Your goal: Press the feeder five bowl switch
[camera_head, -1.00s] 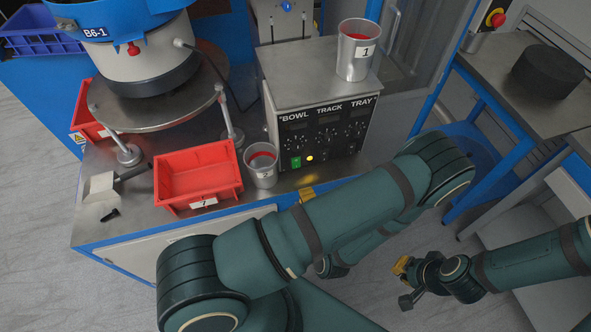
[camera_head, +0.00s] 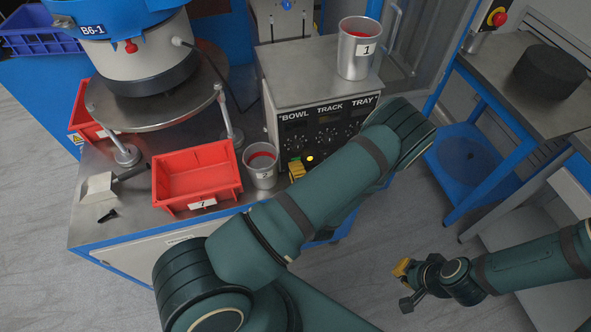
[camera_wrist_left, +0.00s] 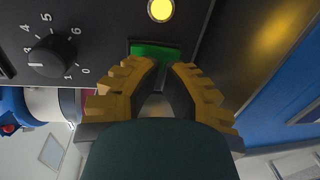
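The control box (camera_head: 335,85) has a dark front panel marked BOWL, TRACK and TRAY, with several dials. A green switch (camera_wrist_left: 155,50) sits low on the panel in the left wrist view, beside a lit yellow lamp (camera_wrist_left: 160,9).
A metal cup (camera_head: 261,172) and a red bin (camera_head: 196,178) stand just left of my left gripper. Another cup (camera_head: 358,55) labelled 1 stands on the box. A bowl feeder (camera_head: 140,62) marked B6-1 is at the left. Open floor lies around my right gripper.

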